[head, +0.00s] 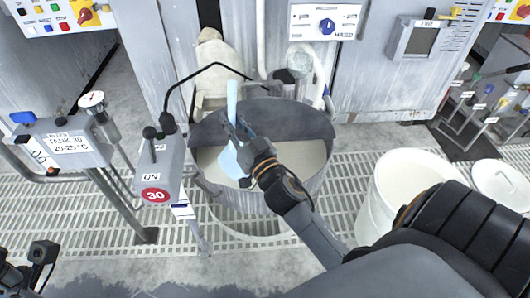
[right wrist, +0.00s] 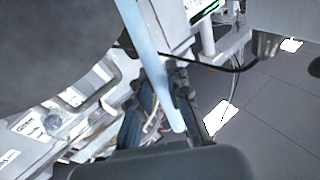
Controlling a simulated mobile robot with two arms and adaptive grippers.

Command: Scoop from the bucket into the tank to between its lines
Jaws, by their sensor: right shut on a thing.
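The tank (head: 300,118) is a round, open grey metal vessel in the middle of the head view, with pale liquid (head: 300,160) inside. I cannot make out its lines. My right gripper (head: 240,130) is shut on a light blue scoop (head: 231,160), over the tank's left part. The scoop's handle points up and its wide end points down. I cannot tell whether that end touches the liquid or holds any. The scoop also crosses the right wrist view (right wrist: 143,40). The white bucket (head: 372,208) stands right of the tank, partly hidden by my arm. A dark part of my left gripper (head: 40,254) shows at lower left.
A control post (head: 158,180) marked 30 stands left of the tank, with a black bent pipe reaching over it. A gauge stand (head: 75,145) is further left. A white lidded container (head: 500,180) stands at far right.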

